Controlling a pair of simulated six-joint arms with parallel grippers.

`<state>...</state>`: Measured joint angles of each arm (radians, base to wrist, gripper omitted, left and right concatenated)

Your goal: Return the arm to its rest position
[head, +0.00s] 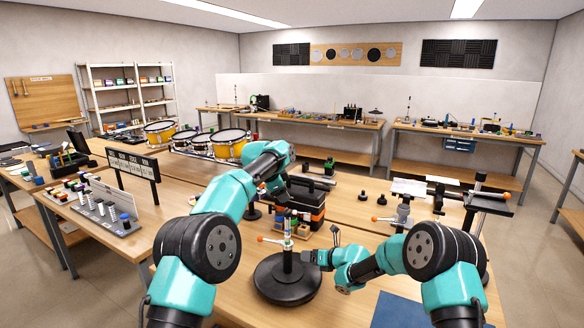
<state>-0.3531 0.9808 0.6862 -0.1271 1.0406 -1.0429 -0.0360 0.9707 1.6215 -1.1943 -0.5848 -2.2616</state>
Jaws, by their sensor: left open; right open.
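My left arm reaches forward from the left. Its gripper (283,192), small and dark, points down near the black and orange case, partly hidden by its own wrist; it is open. My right arm reaches in from the right, bent low over the table. Its open gripper (312,257) is beside the post of a stand with a round black base (287,280); I cannot tell if they touch. A small greenish piece (287,240) with an orange-tipped rod is at the post. No mesh pad can be made out for certain.
A black and orange case (309,212) stands behind the stand. Drums (231,143) and a sign rack (134,165) are at the left. Black stands (404,212) are at the right. A blue mat (398,312) lies at the front right. Bare wood shows between them.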

